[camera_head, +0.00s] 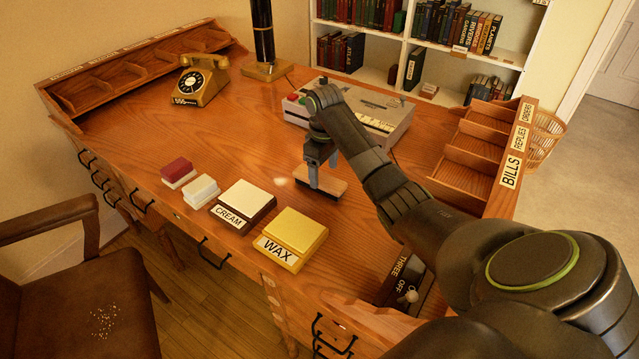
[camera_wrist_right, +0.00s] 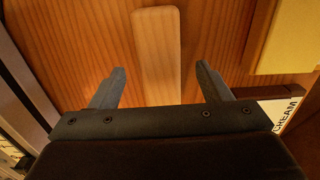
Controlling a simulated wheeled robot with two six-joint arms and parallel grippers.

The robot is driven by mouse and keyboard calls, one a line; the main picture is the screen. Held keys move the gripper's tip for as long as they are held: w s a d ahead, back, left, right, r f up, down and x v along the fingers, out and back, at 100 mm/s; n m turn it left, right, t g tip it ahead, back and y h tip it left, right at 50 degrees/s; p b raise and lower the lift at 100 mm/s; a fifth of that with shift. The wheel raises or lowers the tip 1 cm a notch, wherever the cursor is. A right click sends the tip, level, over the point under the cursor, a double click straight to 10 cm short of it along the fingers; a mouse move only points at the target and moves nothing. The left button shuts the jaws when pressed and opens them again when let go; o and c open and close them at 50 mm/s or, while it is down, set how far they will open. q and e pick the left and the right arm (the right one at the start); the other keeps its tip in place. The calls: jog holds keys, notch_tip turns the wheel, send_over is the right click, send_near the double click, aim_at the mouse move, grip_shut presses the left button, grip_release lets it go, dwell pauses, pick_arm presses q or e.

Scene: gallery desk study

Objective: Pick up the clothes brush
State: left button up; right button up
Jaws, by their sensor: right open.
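The clothes brush appears to be the pale wooden piece (camera_head: 332,184) lying on the desk, right of the cream and wax boxes. In the right wrist view its long, smooth wooden back (camera_wrist_right: 156,40) runs up the picture between the two fingers. My right gripper (camera_head: 313,184) points down at the brush; its fingers are open, one on each side of the wood, with gaps visible on both sides. The gripper hides part of the brush in the head view, and the brush's underside is hidden. My left gripper is not in view.
The yellow wax box (camera_head: 297,228) and the cream box (camera_head: 247,197) stand left of the brush. A grey typewriter-like machine (camera_head: 384,108) sits behind it. A letter rack (camera_head: 478,137) lines the right edge. A telephone (camera_head: 200,80) stands far left. Bare desk lies around the brush.

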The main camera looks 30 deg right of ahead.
aim_at(325, 179)
notch_tip(325, 179, down, 4)
jog(key=shift+s+d+f, duration=0.1)
jog(key=shift+s, duration=0.05)
jog(key=c, duration=1.1)
notch_tip(325, 179, up, 8)
jog(key=shift+f, duration=0.1)
jog(key=shift+r+p, duration=0.65)
jog(key=shift+p, duration=0.05)
jog(key=shift+r+p, duration=0.55)
